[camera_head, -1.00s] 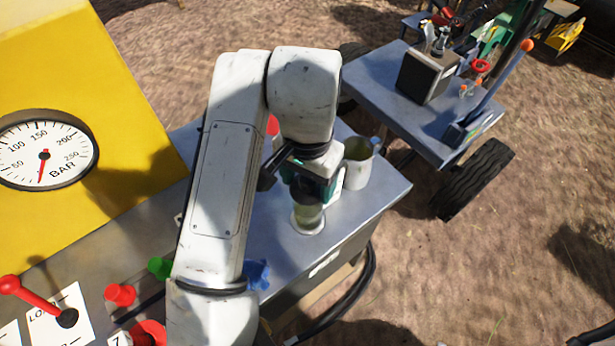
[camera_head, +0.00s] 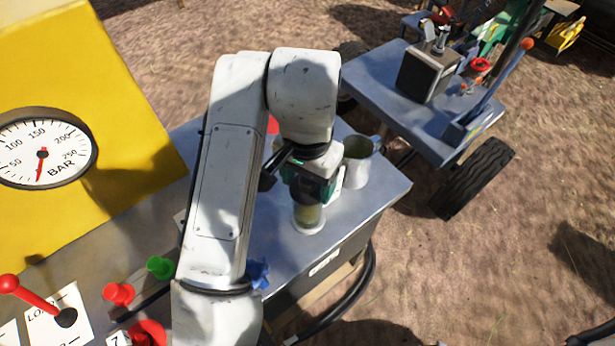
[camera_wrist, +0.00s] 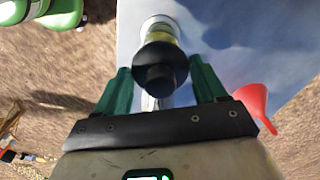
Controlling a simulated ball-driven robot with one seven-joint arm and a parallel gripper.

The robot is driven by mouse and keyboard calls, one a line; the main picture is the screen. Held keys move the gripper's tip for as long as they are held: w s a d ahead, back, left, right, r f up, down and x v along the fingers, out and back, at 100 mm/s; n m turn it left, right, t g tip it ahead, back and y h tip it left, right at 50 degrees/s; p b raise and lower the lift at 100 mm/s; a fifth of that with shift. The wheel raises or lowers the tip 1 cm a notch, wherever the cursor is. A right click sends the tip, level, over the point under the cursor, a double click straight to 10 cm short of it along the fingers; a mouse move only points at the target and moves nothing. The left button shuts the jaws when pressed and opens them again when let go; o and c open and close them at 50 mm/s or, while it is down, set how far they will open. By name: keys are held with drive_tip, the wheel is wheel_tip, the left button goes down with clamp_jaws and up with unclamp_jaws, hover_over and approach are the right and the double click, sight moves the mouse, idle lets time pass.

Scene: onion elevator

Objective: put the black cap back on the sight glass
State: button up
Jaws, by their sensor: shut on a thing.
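My gripper (camera_wrist: 158,88) has green fingers and is shut on the black cap (camera_wrist: 160,64), which sits between the fingertips in the wrist view. The sight glass (camera_head: 308,214) is a short clear cylinder with yellow-green contents, upright on a pale round base on the grey bench. My gripper (camera_head: 308,188) is directly above it in the head view. In the wrist view the cap covers the near end of the sight glass (camera_wrist: 158,30). I cannot tell whether the cap touches the glass or is seated. In the head view the fingers and wrist mostly hide the cap.
A metal jug (camera_head: 357,163) stands close to the right of my gripper. A red funnel (camera_wrist: 255,103) lies beside the fingers in the wrist view. A blue object (camera_head: 258,274) is near my arm. The bench front (camera_head: 350,225) is clear. A wheeled cart (camera_head: 415,108) stands beyond.

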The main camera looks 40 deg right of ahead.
drive_tip(key=o, duration=1.1)
drive_tip(key=shift+r, duration=0.1)
drive_tip(key=shift+r+p, duration=3.25)
drive_tip(key=shift+r, duration=0.2)
drive_tip(key=shift+f, duration=0.1)
